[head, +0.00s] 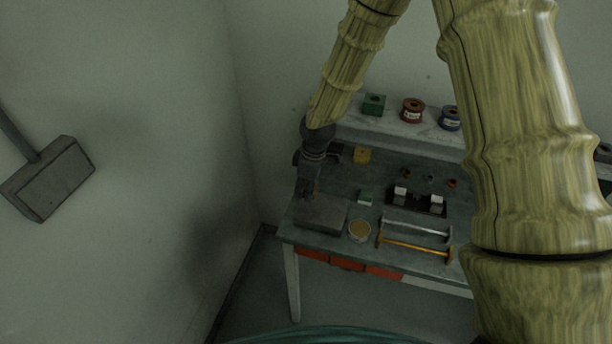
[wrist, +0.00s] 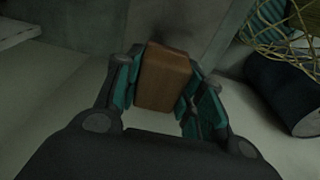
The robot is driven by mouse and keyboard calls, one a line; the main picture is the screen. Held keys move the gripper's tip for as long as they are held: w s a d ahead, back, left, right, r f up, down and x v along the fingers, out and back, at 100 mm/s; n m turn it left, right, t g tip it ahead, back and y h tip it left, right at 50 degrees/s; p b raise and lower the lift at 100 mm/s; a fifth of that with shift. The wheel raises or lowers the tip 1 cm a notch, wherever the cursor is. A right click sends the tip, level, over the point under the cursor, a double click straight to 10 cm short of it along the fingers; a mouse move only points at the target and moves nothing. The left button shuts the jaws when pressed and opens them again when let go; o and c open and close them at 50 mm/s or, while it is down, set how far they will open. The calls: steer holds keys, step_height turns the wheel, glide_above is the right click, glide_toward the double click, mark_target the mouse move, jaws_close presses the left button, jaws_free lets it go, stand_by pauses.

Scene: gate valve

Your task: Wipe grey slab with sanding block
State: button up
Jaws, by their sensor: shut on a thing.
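My gripper (head: 309,186) hangs low over the left end of the bench in the head view, at the back edge of the grey slab (head: 324,214). The slab lies flat near the bench's front left corner. In the wrist view my gripper (wrist: 160,88) is shut on a brown block, the sanding block (wrist: 166,76), held between teal finger pads. In the head view the block is a small brown patch, mostly hidden by the fingers. I cannot tell whether it touches the slab.
A round tin (head: 360,231) stands right of the slab, with a small green and white block (head: 365,198) behind it. Orange (head: 415,247) and silver (head: 416,229) long-handled tools lie further right. A black fixture (head: 418,205) stands behind them. Spools (head: 412,110) sit on the back shelf.

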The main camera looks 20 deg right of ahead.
steer(key=shift+w+r+p, duration=0.25)
steer(key=shift+r+p, duration=0.15)
steer(key=shift+r, duration=0.35)
steer(key=shift+s+r, duration=0.15)
steer(key=shift+r, duration=0.9)
